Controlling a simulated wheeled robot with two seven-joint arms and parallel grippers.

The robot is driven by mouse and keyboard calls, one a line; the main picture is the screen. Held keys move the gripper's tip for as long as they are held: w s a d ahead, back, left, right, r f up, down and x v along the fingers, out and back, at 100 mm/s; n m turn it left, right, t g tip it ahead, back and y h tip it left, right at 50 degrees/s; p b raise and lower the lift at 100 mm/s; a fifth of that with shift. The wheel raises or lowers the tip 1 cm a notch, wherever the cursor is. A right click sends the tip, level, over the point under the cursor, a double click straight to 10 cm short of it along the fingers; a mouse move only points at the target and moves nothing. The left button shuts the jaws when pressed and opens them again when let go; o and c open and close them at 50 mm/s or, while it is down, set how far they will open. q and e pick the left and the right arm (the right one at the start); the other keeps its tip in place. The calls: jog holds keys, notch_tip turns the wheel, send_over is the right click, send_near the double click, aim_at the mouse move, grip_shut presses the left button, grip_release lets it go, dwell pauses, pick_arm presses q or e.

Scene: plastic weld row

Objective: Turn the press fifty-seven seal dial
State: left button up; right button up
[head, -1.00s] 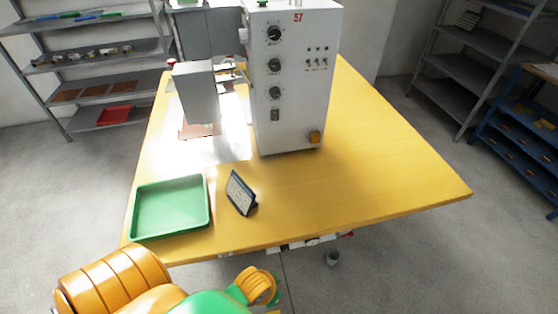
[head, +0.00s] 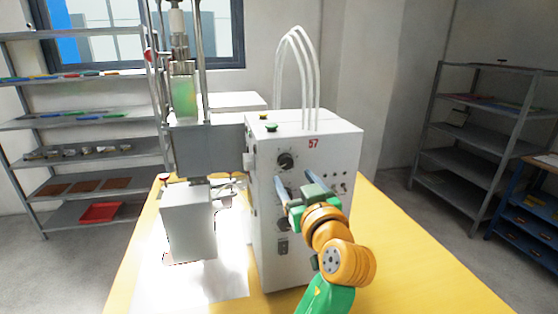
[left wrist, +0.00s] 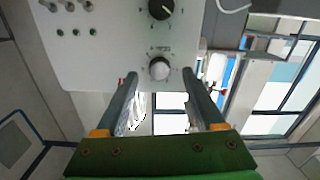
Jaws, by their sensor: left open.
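The white press (head: 335,145) marked 57 stands on the yellow table, with a column of dark round dials on its front. The top dial (head: 286,160) shows clearly; the lower ones are partly hidden by my gripper. Their labels are too small to read, so I cannot tell which is the seal dial. My left gripper (head: 294,176) is open and empty, its fingers pointing at the panel just below the top dial in the head view. In the left wrist view a pale-lit knob (left wrist: 160,68) appears between the fingertips; contact cannot be told. My right gripper is not in view.
A grey box-shaped part (head: 188,222) of the press juts out at left over a bright patch. Small toggles (head: 343,188) sit right of the dials. The yellow table (head: 420,265) is clear at right. Shelves (head: 475,140) stand at the back.

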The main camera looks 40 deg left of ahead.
aim_at(288, 163)
pick_arm(q)
jog(key=shift+w+a+r+p, duration=0.35)
jog(key=shift+a+r+p, duration=0.05)
jog(key=shift+a+p, duration=0.05)
jog(key=shift+w+a+r+y+p, duration=0.35)
jog(key=shift+r+p, duration=0.4)
jog(key=shift+p, duration=0.45)
jog(key=shift+w+a+f, duration=0.45)
jog(key=shift+w+a, duration=0.2)
jog(key=shift+a, duration=0.15)
jog(key=shift+w+a+f, duration=0.25)
jog(key=shift+a+f, duration=0.05)
jog(key=shift+s+d+r, duration=0.15)
jog(key=shift+d, duration=0.1)
jog(key=c, duration=0.7)
grip_shut()
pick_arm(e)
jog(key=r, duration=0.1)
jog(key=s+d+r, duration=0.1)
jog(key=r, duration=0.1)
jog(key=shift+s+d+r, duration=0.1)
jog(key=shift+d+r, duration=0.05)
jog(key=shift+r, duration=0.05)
